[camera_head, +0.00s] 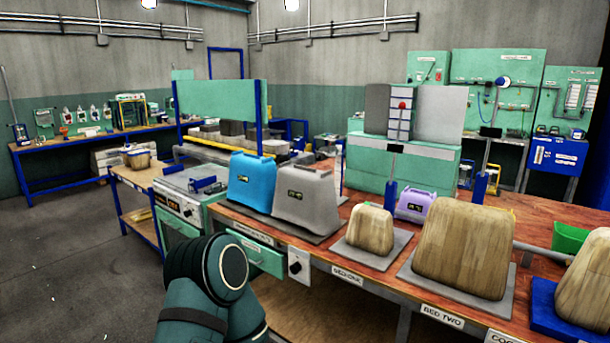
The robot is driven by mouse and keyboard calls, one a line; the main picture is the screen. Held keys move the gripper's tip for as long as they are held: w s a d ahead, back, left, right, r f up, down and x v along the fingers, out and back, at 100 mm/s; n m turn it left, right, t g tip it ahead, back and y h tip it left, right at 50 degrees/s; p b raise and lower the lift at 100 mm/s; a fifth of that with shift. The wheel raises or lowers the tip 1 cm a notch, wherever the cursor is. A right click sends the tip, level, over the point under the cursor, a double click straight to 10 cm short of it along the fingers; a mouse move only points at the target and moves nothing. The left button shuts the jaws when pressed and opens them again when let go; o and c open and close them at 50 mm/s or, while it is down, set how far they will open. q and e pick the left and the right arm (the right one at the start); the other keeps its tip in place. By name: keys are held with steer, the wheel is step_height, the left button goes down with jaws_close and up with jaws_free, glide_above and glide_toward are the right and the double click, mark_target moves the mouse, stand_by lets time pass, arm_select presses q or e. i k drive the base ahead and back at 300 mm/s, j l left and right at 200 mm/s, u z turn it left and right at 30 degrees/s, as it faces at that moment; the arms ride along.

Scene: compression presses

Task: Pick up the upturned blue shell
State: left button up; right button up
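A blue shell (252,182) stands near the left end of the long wooden bench, with a small dark label on its front. It narrows towards the top, and I cannot see any opening in it. A grey shell (309,196) stands close on its right and overlaps it slightly in the picture. A teal link of one of my arms rises at the bottom, in front of the bench. Neither gripper shows in the head view. No gripper is seen at the blue shell.
Wooden forms (371,229) and (463,248) stand on grey plates along the bench (340,262). A small purple shell (415,205) sits behind them. A blue tray (548,316) holds another wooden form at right. Open floor (70,250) lies at left.

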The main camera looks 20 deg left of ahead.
mark_target(253, 179)
steer(key=i+j+z, duration=0.2)
steer(key=j+z, duration=0.2)
steer(key=j, duration=0.15)
steer(key=i+j+z, duration=0.2)
steer(key=j+z, duration=0.35)
steer(key=j, duration=0.7)
steer(key=j+z, duration=0.15)
steer(key=j, duration=1.8)
steer(key=i, duration=0.05)
